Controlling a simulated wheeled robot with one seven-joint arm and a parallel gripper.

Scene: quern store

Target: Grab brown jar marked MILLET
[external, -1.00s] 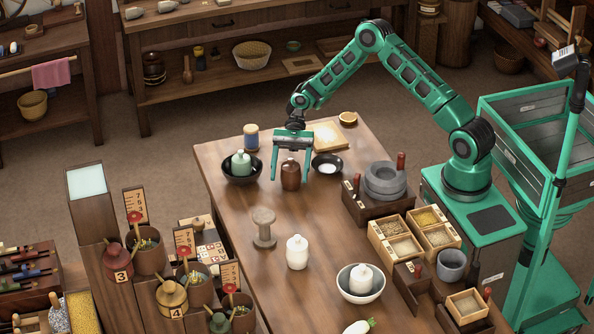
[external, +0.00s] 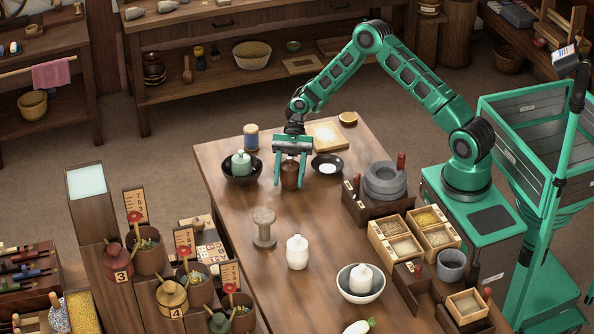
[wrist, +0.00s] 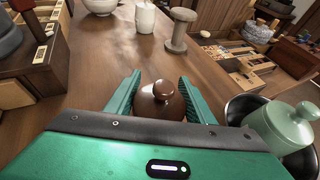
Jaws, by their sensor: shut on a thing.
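A brown lidded jar (external: 290,176) stands upright on the wooden table, near its far end. It also shows in the wrist view (wrist: 160,101), where its round knob and domed lid are seen from above and its lower body is hidden. No marking on it can be read. My gripper (external: 291,180) reaches down from above with one green finger on each side of the jar. The gripper is shut on the brown jar. In the wrist view the fingers (wrist: 160,98) flank the jar's lid.
A dark bowl (external: 242,179) with a pale green jar (external: 241,163) stands close to the left. A small dark dish (external: 327,164) with white contents is close to the right. A wooden spool (external: 263,228) and a white jar (external: 297,252) stand nearer the camera.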

